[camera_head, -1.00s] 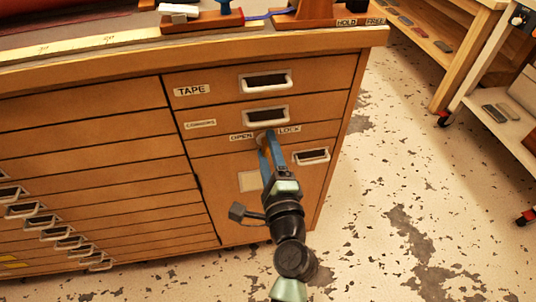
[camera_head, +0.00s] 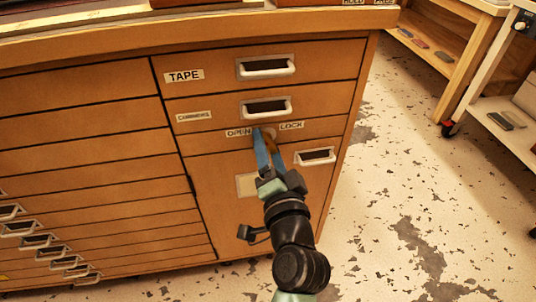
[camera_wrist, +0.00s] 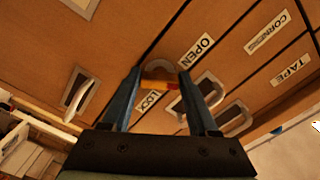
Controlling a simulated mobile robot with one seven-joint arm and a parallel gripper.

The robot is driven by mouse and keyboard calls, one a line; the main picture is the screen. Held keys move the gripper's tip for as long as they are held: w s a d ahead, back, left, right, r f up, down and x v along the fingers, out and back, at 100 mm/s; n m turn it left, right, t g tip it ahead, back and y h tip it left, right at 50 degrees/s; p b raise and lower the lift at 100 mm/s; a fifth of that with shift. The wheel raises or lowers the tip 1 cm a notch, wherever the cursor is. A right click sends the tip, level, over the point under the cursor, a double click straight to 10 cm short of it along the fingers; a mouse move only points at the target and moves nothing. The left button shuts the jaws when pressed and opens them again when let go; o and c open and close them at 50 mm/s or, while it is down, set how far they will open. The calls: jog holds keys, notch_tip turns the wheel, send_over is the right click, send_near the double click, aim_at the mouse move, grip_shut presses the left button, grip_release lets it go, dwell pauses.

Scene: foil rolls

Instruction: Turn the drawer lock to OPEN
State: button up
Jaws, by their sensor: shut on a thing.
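The drawer lock is a small knob with an orange-brown grip (camera_wrist: 158,84) on a grey round plate, set in the wooden cabinet front between the OPEN label (camera_head: 239,133) and the LOCK label (camera_head: 291,126). My gripper (camera_head: 267,138) reaches up to it from below, with its blue fingers on either side of the grip. In the wrist view, the fingers (camera_wrist: 160,80) are closed on the grip, with the OPEN label (camera_wrist: 196,52) at upper right and the LOCK label (camera_wrist: 150,100) below. In the head view, the fingers partly hide the knob, and its exact angle is unclear.
The TAPE drawer (camera_head: 220,78) and CORNERS drawer (camera_head: 215,108) are closed above the lock. A lower door handle (camera_head: 315,156) is close to the right of my gripper. Several shallow drawers fill the cabinet's left. Speckled floor (camera_head: 400,200) is open to the right.

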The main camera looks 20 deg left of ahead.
jog(key=shift+f+n+b, duration=0.1)
jog(key=shift+n+b, duration=0.5)
jog(key=shift+n, duration=0.5)
jog(key=o, duration=1.4)
jog(key=p+v, duration=0.1)
jog(key=v, duration=1.2)
jog(key=shift+d, duration=0.1)
